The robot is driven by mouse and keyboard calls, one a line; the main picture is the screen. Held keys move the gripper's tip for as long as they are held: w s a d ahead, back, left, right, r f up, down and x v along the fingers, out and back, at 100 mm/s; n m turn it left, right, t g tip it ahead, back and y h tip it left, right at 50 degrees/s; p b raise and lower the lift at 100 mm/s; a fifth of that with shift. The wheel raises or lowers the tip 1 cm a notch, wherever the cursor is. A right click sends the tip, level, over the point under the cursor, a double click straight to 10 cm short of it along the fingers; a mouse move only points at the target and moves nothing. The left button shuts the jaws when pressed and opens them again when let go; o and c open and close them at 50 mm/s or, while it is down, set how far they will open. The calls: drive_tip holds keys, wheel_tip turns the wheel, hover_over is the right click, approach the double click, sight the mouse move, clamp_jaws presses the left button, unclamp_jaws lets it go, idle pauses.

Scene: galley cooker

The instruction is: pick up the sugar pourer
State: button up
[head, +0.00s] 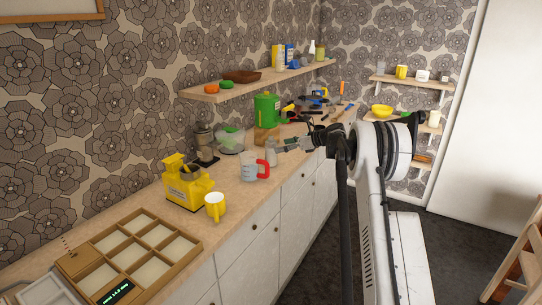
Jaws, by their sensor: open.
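A small pale bottle-shaped container (270,152), which looks like the sugar pourer, stands upright on the counter behind a white mug with a red handle (250,169). The mug hides part of its lower body. My gripper (284,146) reaches in from the right, low over the counter, with its fingers pointing left at the pourer. The fingers are open and very close to it. They are small in this view, so I cannot tell whether they touch it or are around it.
A wooden compartment tray (192,250) fills the front. A green canister (266,110) stands behind the pourer. A wall shelf (212,97) hangs above.

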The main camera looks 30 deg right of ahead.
sight(271, 148)
drive_tip(key=shift+x, duration=3.45)
drive_tip(key=shift+r, duration=0.1)
drive_tip(key=c, duration=1.6)
drive_tip(key=shift+o, duration=0.2)
wheel_tip(271, 148, up, 10)
